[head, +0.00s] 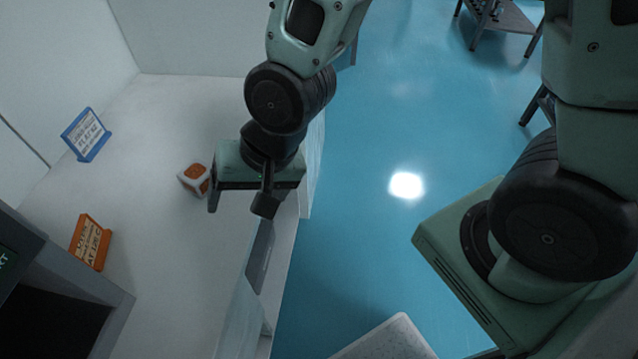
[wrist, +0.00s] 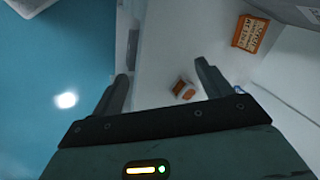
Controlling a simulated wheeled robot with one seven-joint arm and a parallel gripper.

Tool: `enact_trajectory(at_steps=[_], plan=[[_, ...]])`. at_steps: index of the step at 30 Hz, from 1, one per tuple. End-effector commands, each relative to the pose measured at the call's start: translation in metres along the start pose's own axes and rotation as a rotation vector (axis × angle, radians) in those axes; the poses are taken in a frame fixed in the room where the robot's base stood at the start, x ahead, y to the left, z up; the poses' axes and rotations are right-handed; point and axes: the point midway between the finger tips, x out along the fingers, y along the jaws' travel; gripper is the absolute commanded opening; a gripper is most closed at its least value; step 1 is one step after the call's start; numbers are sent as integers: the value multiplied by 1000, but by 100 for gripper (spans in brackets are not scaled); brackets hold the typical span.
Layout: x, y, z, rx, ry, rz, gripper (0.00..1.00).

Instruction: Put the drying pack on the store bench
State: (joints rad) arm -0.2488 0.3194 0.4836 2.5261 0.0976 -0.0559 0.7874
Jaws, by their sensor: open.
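A small white and orange block (head: 194,180), which looks like the drying pack, rests on a white bench top (head: 160,130). I cannot tell which surface is the store bench.
A blue-framed sign (head: 85,134) and an orange sign (head: 90,242) stand on the bench. A grey device with a dark opening (head: 50,320) is at the lower left. Open blue floor (head: 400,120) lies to the right, with a dark table (head: 503,18) at the top.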

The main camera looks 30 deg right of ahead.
Motion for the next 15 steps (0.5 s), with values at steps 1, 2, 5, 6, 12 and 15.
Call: enact_trajectory(at_steps=[1, 2, 5, 6, 12, 15], plan=[[-19, 4, 8, -140, -15, 47, 78], [-30, 8, 13, -224, -34, 77, 78], [-63, 22, 31, -476, -107, 160, 78], [-74, 28, 38, -558, -138, 185, 78], [-113, 46, 61, -818, -254, 245, 78], [-118, 50, 66, -859, -277, 252, 78]])
